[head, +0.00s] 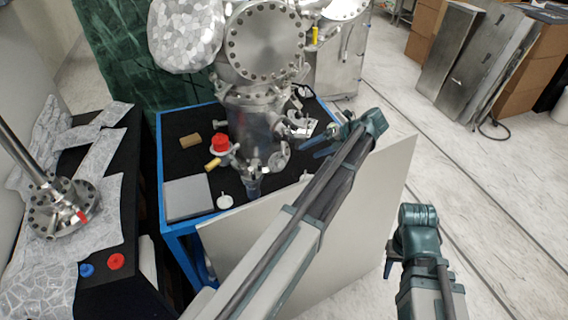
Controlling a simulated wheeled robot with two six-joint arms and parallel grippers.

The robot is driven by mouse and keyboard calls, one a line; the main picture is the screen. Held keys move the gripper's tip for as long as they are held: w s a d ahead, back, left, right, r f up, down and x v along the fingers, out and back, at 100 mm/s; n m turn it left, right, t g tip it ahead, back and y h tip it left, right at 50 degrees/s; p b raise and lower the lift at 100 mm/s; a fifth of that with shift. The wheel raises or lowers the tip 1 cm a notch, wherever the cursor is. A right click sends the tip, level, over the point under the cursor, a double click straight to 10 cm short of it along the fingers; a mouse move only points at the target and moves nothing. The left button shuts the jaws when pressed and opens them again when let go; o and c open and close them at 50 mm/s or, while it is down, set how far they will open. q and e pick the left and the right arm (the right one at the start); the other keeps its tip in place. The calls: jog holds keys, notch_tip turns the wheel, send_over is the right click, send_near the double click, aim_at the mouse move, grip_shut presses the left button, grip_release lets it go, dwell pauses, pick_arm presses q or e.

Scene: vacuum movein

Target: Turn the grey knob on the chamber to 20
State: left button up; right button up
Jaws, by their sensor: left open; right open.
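The steel chamber (255,110) stands on a black-topped blue table, with a large bolted round flange facing me. A small silver-grey fitting (299,126) sticks out at its right side; it may be the grey knob, but I cannot make out a scale or number. My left gripper (312,146) is open, just right of this fitting, its fingers pointing left toward the chamber. I cannot tell whether it touches anything. My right gripper (389,264) is low at the right, away from the chamber, mostly hidden behind its own wrist, with only dark fingertips showing.
A red knob (220,143) sits at the chamber's lower left. The blue table (176,229) also bears a grey box (187,198) and a tan block (190,140). A pale panel (355,215) stands at its front right. A second black table holds a flanged steel part (62,207).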

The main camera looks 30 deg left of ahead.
aim_at(281, 164)
pick_arm(q)
jog(key=b+x, duration=0.8)
jog(key=x, duration=0.4)
jog(key=shift+f, duration=0.15)
jog(key=shift+b+x, duration=0.6)
jog(key=shift+x, duration=0.2)
jog(key=shift+c, duration=0.2)
